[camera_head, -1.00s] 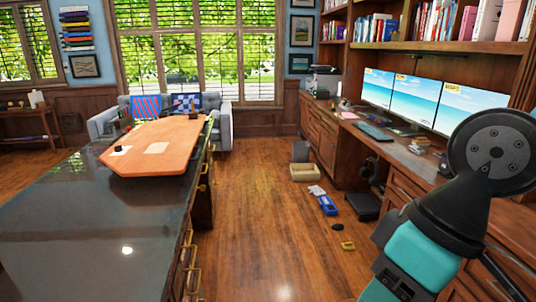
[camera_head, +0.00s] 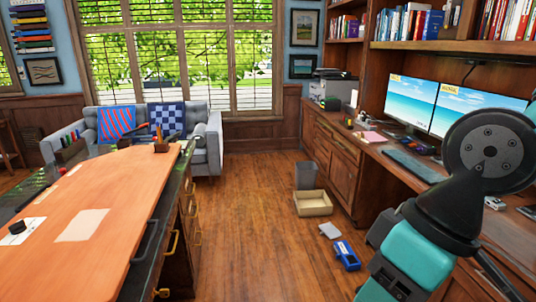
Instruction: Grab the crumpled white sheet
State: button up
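A small whitish sheet-like thing (camera_head: 329,230) lies on the wood floor, right of the picture's middle. It looks like the white sheet, but it is too small to tell how crumpled it is. It lies just behind and left of a blue object (camera_head: 347,255) on the floor. Teal and black links of my arm fill the lower right. My gripper is not in view, so I cannot see its fingers or whether it holds anything.
A tan open box (camera_head: 313,203) and a grey bin (camera_head: 306,176) stand on the floor behind the sheet. A long desk with drawers (camera_head: 333,150) runs along the right. An orange-topped table (camera_head: 110,205) stands on the left. The wood floor (camera_head: 250,225) between is clear.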

aim_at(329, 229)
jog(key=i, duration=3.7)
jog(key=z, duration=0.05)
